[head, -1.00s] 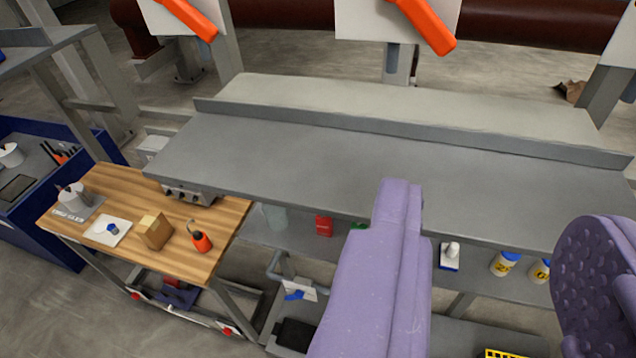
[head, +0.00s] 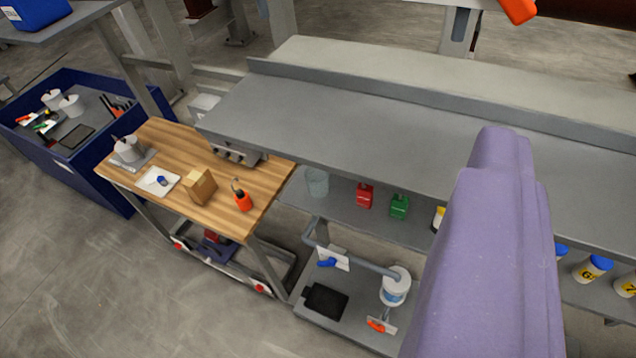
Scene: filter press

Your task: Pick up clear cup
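A clear, slightly greenish cup (head: 317,183) stands on the shelf (head: 345,213) under the grey bench top, at its left end. Its rim shows just below the front edge of the top. A large purple part of my gripper (head: 492,245) fills the lower right of the picture, in front of the bench and well to the right of the cup. Only this one part shows. The rest of my gripper is out of the picture, so its opening does not show. Nothing is seen held.
A red container (head: 365,195) and a green container (head: 399,206) stand right of the cup. The bench top (head: 370,125) overhangs the shelf. Floor in front is clear.

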